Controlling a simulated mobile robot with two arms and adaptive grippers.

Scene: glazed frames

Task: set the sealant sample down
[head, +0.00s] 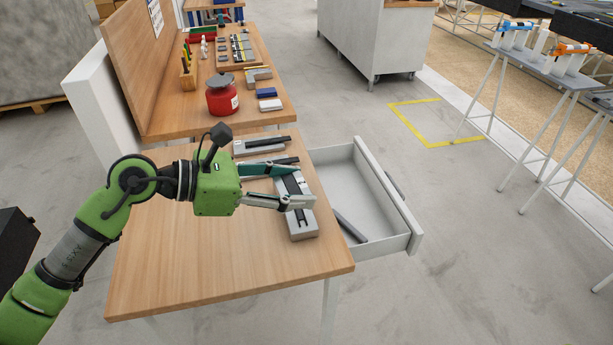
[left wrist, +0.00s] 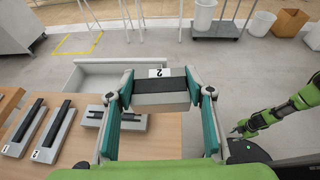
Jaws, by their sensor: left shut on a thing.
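My left gripper (head: 297,187) is shut on a sealant sample, a grey block with a black strip and a label reading 2. It shows clearly between the teal fingers in the left wrist view (left wrist: 160,92). It is held over the wooden table (head: 190,260). Another grey sample (left wrist: 135,121) lies crosswise on the table below it, partly hidden by a finger. Two more samples (left wrist: 22,128) (left wrist: 53,130) lie side by side to the left in the wrist view. My right gripper (left wrist: 241,128) shows small at the right of that view; its jaws are unclear.
An open drawer (head: 378,180) juts from the table's right side, with a dark bar (head: 350,228) inside. A red container (head: 222,97) and small blocks stand on the farther bench. The near left part of the table is bare.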

